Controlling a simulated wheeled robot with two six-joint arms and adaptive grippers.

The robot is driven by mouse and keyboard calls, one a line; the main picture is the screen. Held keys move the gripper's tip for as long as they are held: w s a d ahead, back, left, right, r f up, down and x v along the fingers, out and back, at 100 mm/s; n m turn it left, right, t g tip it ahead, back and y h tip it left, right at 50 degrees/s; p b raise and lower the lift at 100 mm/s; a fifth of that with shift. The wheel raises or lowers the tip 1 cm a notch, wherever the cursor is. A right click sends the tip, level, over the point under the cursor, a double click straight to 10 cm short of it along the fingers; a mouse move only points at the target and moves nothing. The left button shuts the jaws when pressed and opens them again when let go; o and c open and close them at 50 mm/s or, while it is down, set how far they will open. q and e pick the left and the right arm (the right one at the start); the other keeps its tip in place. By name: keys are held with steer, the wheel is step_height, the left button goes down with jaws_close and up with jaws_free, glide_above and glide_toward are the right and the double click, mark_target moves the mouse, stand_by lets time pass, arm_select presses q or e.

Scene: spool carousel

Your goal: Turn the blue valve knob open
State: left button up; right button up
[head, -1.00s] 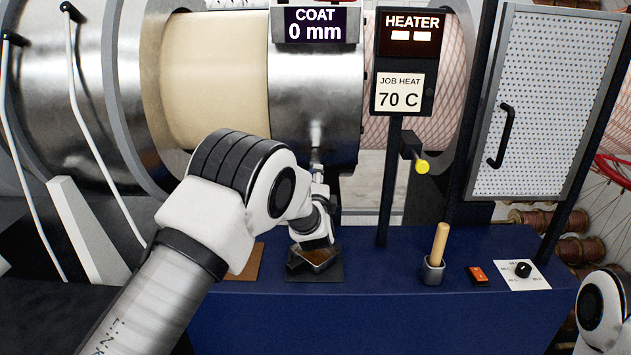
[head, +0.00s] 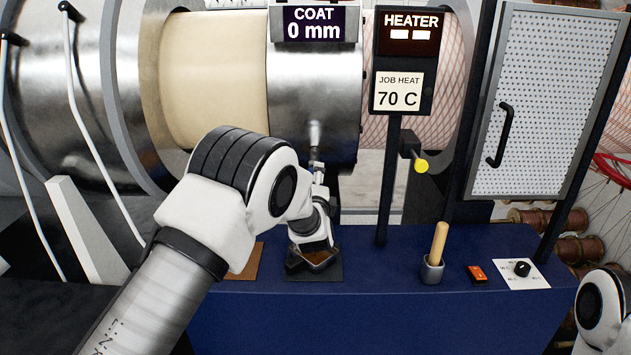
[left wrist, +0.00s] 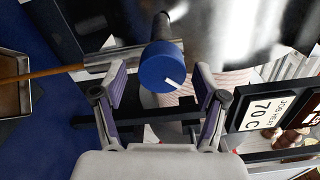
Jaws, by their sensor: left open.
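The blue valve knob (left wrist: 161,67) is in the left wrist view, a round knob with a white mark on its face. It sits on a metal stem in front of a shiny metal surface. My left gripper (left wrist: 160,80) is open, with one finger on each side of the knob. A gap shows beside the knob on both sides, so the fingers do not appear to squeeze it. In the head view the knob is hidden by my left arm. My right gripper is out of view; only part of my right arm shows at the lower right.
A heater display (head: 405,55) on a post and a yellow-tipped lever (head: 421,166) stand right of the arm. A blue bench (head: 380,310) carries a wooden-handled tool in a cup (head: 433,271), an orange switch (head: 476,274) and a black dial (head: 522,269).

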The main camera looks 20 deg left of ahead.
arm_select(q)
steer(key=v, duration=0.7)
steer(key=shift+w, duration=0.1)
steer(key=s+a+f+g, duration=0.2)
steer(key=s+f, duration=0.3)
steer(key=f, duration=0.5)
steer(key=s+a+f+n+g+h+b, duration=0.1)
steer(key=s+a+f+g, duration=0.3)
steer(key=f, duration=0.5)
steer(key=s+a+f+g, duration=0.1)
steer(key=s+f, duration=0.5)
steer(key=f, duration=0.4)
steer(key=s+f+n+g+h, duration=0.1)
steer(key=s+f+n+g, duration=0.3)
steer(key=s, duration=0.6)
steer(key=s+f+n+g+h, duration=0.1)
steer(key=s+f+n+g, duration=0.1)
steer(key=s+f, duration=0.65)
steer(key=s+d+r+n+g+h, duration=0.1)
steer(key=s+n+g, duration=0.1)
steer(key=s+n, duration=0.3)
steer(key=s+d+r+n+g+h, duration=0.1)
steer(key=s+r+n+g, duration=0.1)
steer(key=s+n, duration=0.3)
steer(key=s, duration=0.4)
steer(key=shift+d+n+b, duration=0.3)
steer(key=shift+d+b, duration=0.05)
steer(key=shift+b, duration=0.05)
